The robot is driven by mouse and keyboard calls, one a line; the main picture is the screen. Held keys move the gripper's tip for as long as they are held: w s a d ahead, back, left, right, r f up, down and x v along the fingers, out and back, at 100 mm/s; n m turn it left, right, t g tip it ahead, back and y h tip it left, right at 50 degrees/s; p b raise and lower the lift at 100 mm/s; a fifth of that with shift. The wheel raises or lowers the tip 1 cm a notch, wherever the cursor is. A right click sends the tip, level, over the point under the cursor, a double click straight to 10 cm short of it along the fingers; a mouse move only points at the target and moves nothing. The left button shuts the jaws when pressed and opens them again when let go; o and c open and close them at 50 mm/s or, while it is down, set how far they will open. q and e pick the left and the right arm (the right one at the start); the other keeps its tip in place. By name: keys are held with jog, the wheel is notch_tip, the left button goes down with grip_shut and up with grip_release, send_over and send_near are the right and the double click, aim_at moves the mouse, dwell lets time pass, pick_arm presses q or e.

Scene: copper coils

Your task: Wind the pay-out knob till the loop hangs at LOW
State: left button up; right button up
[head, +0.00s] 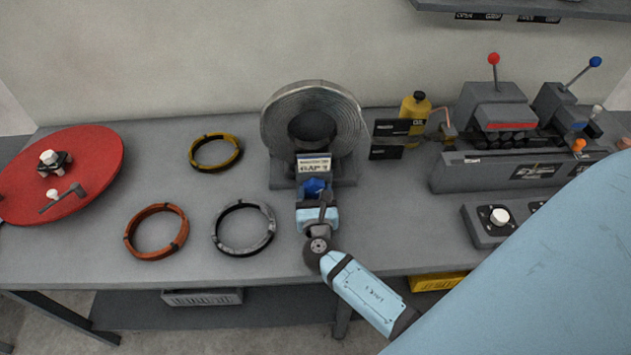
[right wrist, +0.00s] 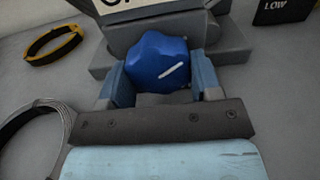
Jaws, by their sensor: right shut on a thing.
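The blue lobed knob (head: 314,187) is on the front of the coil stand, below a white label. It also shows in the right wrist view (right wrist: 158,58), where its white line slants up to the right. My right gripper (head: 317,207) is shut on the knob, with a finger on each side of it in the wrist view (right wrist: 160,85). A wound coil (head: 281,115) stands upright above the knob. Two dark plates stand right of the coil; the one marked LOW (right wrist: 276,8) is cut by the wrist view's edge. A short copper strand (head: 441,110) shows near the yellow bottle; its sag is unclear.
Orange (head: 133,244), grey (head: 220,240) and yellow (head: 196,164) rings lie left of the stand. A red disc (head: 95,165) is at far left. The yellow bottle (head: 415,108) and a lever machine (head: 475,172) stand at right. The bench front is partly clear.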

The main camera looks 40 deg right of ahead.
jog(key=m+b, duration=0.5)
jog(key=m, duration=0.1)
jog(key=shift+w+f, duration=0.1)
jog(key=shift+f, duration=0.05)
jog(key=m+b, duration=0.1)
jog(key=m, duration=0.1)
jog(key=shift+a+m+b, duration=0.1)
jog(key=shift+m+b, duration=0.75)
jog(key=shift+m, duration=0.25)
pick_arm(q)
notch_tip(320, 180, down, 7)
jog(key=shift+w+f, duration=0.15)
jog(key=shift+f, duration=0.05)
pick_arm(e)
jog(key=shift+r, duration=0.2)
pick_arm(q)
jog(key=shift+w+d, duration=0.15)
pick_arm(e)
jog(key=shift+m, duration=0.3)
jog(key=shift+r, duration=0.1)
jog(key=o, duration=0.9)
pick_arm(q)
jog(key=shift+f, duration=0.15)
jog(key=shift+s, duration=0.2)
